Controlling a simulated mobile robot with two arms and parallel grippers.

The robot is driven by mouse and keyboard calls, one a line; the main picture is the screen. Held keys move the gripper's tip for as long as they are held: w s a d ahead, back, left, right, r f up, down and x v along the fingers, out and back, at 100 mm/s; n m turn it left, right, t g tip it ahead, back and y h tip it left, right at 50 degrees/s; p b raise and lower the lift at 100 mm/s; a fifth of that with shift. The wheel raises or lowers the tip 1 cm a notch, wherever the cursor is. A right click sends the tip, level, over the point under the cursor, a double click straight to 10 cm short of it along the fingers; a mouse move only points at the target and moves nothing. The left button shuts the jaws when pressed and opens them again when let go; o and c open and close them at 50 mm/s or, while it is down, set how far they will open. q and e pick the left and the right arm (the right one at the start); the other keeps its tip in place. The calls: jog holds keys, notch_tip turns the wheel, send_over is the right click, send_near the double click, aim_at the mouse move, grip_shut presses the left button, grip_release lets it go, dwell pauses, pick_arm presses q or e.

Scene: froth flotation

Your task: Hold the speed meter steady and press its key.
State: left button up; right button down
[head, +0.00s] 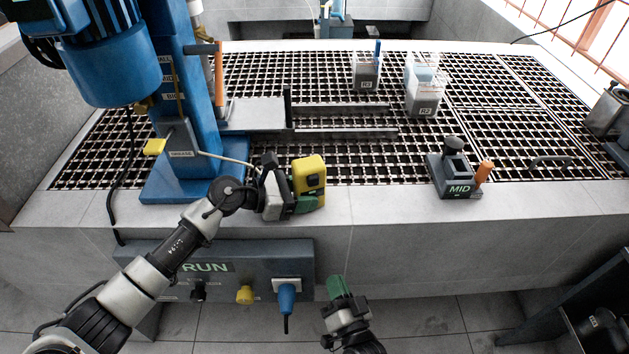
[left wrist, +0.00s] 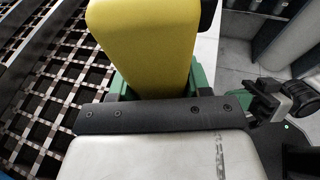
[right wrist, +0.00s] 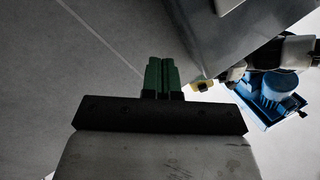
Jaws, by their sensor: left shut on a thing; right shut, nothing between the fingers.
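The speed meter, a yellow block with dark parts (head: 310,166), is at the front edge of the grated deck in the head view. My left gripper (head: 301,203) is shut on it, with green fingers around its lower part. In the left wrist view the yellow body (left wrist: 140,45) rises from between the green fingers (left wrist: 160,84). I cannot make out the key. My right gripper (head: 339,287) is shut and empty, lower than the meter and apart from it, in front of the bench wall. Its green fingertips (right wrist: 161,75) are together in the right wrist view.
A control panel labelled RUN (head: 215,267) with several knobs is below the deck edge. A blue machine column (head: 190,100) stands at left. A MID block (head: 458,188) with an orange handle sits at right.

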aim_at(312, 179)
notch_tip(312, 179, up, 22)
jog(key=s+m+t+h, duration=0.2)
jog(key=m+t+h, duration=0.5)
jog(key=m, duration=0.6)
jog(key=shift+a+h, duration=0.15)
jog(key=shift+h, duration=0.55)
jog(key=shift+w+t+y, duration=0.1)
jog(key=shift+t+y, duration=0.2)
jog(key=w+a, duration=0.2)
jog(key=w, duration=0.6)
jog(key=shift+a, duration=0.35)
jog(key=shift+w, duration=0.2)
jog(key=shift+w+a, duration=0.15)
jog(key=shift+w, duration=0.15)
